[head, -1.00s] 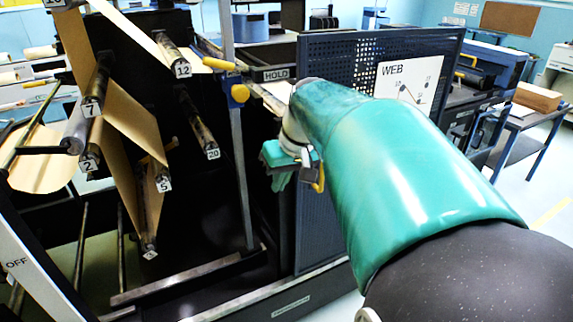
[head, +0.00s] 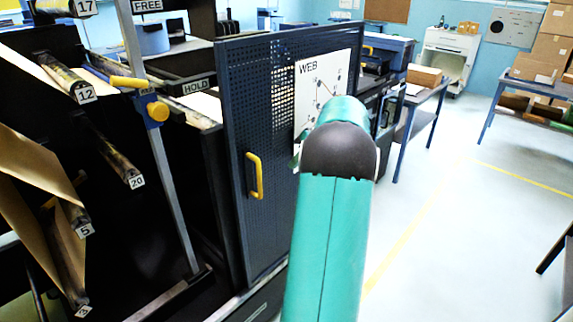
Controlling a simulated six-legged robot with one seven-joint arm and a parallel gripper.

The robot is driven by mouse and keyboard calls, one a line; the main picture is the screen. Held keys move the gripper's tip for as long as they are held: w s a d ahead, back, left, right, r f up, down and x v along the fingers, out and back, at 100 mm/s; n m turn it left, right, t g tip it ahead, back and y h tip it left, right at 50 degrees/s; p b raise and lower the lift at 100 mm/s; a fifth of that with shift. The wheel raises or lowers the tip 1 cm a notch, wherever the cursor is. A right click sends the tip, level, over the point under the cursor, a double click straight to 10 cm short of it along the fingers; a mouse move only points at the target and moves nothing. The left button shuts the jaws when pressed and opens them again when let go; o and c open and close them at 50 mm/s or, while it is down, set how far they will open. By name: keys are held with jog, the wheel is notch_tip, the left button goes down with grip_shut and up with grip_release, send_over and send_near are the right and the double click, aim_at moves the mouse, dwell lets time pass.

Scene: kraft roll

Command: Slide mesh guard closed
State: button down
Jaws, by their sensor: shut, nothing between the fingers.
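The mesh guard (head: 232,120) is a dark blue perforated panel standing upright at the right of the machine's front. Its yellow handle (head: 254,176) is near its left edge, with nothing on it. The rollers to its left are uncovered. My arm rises from the bottom and covers the guard's right part. Only a sliver of my gripper (head: 297,160) shows beside the arm, in front of the guard and right of the handle, apart from it in the picture. The fingers are mostly hidden, shut and empty.
Left of the guard are a yellow-knobbed lever (head: 156,109) on a grey bar, a HOLD label (head: 195,86), and numbered rollers with brown kraft web (head: 38,145). A WEB diagram sheet (head: 322,82) is on the guard. Open floor (head: 450,230) lies right of my arm.

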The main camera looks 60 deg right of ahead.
jog(key=w+a+f, duration=0.5)
jog(key=a+f, duration=0.1)
jog(key=shift+a, duration=0.2)
jog(key=shift+a, duration=0.1)
